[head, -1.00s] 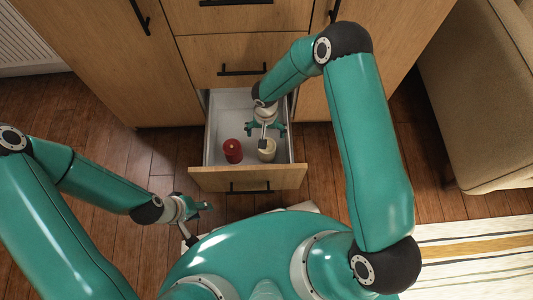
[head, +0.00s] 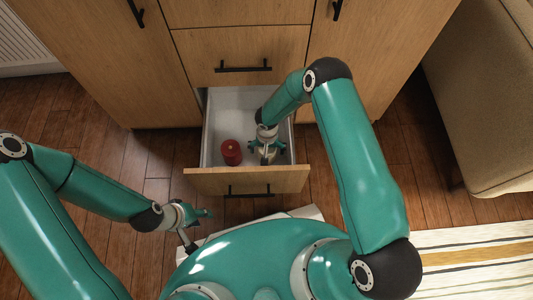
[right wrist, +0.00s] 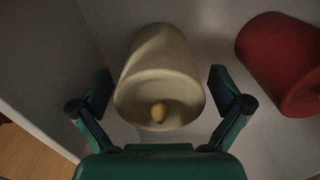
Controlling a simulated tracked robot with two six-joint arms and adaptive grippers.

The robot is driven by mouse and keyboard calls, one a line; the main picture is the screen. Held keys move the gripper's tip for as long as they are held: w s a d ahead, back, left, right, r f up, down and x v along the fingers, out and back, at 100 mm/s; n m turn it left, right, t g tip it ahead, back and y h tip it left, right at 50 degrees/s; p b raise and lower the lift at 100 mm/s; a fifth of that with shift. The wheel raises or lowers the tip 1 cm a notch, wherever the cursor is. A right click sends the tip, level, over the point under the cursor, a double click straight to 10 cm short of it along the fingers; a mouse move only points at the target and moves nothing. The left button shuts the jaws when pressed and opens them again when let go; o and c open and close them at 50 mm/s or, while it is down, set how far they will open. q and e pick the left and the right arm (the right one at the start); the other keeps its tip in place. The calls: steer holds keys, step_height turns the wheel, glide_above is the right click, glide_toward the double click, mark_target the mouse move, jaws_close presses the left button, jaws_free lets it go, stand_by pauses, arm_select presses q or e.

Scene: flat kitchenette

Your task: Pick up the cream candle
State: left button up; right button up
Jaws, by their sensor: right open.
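The cream candle (right wrist: 158,80) stands in the open bottom drawer (head: 222,104). In the right wrist view it lies between the two fingers of my right gripper (right wrist: 160,95), which is open, with a gap on each side. In the head view my right gripper (head: 267,150) is down inside the drawer and hides most of the candle (head: 267,157). My left gripper (head: 197,214) is outside the drawer, low at the left; its fingers are too small to tell whether they are open.
A red candle (head: 231,152) stands in the drawer left of the cream one; it also shows in the right wrist view (right wrist: 285,65). The drawer front (head: 248,181) and side walls surround my right gripper. A sofa (head: 485,110) stands at the right.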

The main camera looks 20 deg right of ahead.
steer(key=shift+f, duration=0.95)
steer(key=shift+r, duration=0.1)
steer(key=c, duration=1.4)
steer(key=shift+c, duration=0.2)
steer(key=shift+r, duration=0.15)
